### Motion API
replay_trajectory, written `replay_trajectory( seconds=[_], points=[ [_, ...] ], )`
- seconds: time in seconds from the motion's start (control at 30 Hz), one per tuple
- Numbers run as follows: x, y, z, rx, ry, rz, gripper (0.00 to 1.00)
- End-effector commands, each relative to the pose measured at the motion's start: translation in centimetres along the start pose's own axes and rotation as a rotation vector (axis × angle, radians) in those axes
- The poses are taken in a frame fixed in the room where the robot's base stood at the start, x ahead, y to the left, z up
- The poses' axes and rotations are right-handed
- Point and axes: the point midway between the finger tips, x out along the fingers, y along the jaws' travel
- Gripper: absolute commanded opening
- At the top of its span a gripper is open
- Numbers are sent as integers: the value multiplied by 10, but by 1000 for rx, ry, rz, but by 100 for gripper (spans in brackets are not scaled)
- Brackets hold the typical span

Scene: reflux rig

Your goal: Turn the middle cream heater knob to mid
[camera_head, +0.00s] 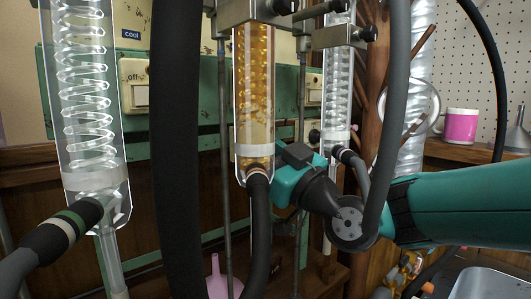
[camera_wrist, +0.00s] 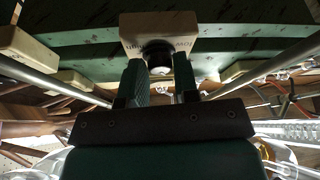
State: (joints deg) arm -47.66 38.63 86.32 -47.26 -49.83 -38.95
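In the wrist view a cream heater box (camera_wrist: 160,25) on the green panel carries a dark round knob (camera_wrist: 157,50). My gripper (camera_wrist: 161,66) points at it, its two fingers apart, one on each side of the knob's near end. I cannot tell whether either finger touches it. A cream box marked off (camera_head: 136,80) is at left.
A clear coil condenser (camera_head: 90,90) stands at left, an amber one (camera_head: 254,90) in the middle and another (camera_head: 338,90) at right. Dark hoses (camera_head: 178,150) and thin metal rods surround my arm. A pink mug (camera_head: 460,125) is on the right shelf.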

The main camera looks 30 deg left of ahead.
Motion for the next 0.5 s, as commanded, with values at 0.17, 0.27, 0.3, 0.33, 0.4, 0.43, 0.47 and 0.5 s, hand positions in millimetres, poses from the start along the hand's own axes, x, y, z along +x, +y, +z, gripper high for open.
replay_trajectory(
  seconds=[0.17, 0.27, 0.3, 0.33, 0.4, 0.43, 0.47, 0.5],
  points=[
    [1, 0, -2, 40, -1, 17, 5],
    [2, -1, -4, 128, -3, 52, 5],
    [2, -2, -5, 170, -3, 70, 5],
    [2, -2, -6, 201, -4, 83, 5],
    [3, -2, -7, 266, -4, 110, 5],
    [3, -2, -6, 288, -4, 119, 5],
    [2, -2, -6, 306, -4, 127, 5],
    [2, -2, -5, 327, -3, 136, 5]
  ],
)
